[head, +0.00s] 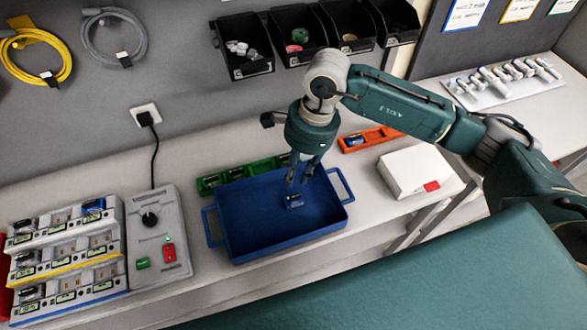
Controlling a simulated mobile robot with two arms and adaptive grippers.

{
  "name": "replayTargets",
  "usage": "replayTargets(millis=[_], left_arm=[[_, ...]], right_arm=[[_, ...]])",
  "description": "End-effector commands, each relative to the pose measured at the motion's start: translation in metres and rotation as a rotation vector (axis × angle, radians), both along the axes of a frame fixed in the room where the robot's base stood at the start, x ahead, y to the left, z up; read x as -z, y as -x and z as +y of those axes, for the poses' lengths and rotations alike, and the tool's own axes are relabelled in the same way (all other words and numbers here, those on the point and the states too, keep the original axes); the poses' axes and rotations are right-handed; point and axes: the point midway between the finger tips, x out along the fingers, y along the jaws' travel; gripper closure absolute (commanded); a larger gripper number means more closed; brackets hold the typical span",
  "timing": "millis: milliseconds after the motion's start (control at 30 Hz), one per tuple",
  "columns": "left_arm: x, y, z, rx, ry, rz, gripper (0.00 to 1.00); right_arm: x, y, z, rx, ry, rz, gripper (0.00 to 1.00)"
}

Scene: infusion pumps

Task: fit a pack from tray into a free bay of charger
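A small dark pack with blue on it (294,201) lies on the floor of the blue tray (255,240), right of the tray's middle. My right gripper (302,182) points down over the tray, just above the pack. Its two fingers look parted, with nothing seen between them. I cannot tell whether the fingertips touch the pack. The charger (68,252) stands at the far left with three stepped rows of bays. A blue pack (93,207) sits at the right of its top row, and dark packs fill some left bays. Several other bays look empty. My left gripper is out of view.
A grey control box (160,240) stands between charger and tray. A green holder (236,174) and an orange holder (369,139) lie behind the tray. A white box (414,170) stands right of it. Black bins (245,48) hang on the wall.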

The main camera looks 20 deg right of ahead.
Motion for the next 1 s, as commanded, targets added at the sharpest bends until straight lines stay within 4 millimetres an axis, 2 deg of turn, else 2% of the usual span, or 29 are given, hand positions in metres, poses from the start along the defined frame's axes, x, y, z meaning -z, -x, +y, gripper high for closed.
replayTargets(millis=[267,500,700,833,1000], left_arm=[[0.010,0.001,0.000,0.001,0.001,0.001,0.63],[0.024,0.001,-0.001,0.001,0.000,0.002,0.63],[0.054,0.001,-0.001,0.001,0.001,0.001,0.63],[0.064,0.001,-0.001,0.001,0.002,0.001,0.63],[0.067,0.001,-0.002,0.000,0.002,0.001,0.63]], right_arm=[[0.022,0.001,0.001,-0.001,-0.003,0.004,0.79],[0.053,0.002,0.002,0.000,-0.004,0.005,0.79],[0.079,0.001,0.001,0.000,-0.005,0.001,0.79],[0.088,0.001,0.001,0.000,-0.004,0.002,0.79],[0.091,0.002,0.002,-0.001,-0.004,0.004,0.79]])
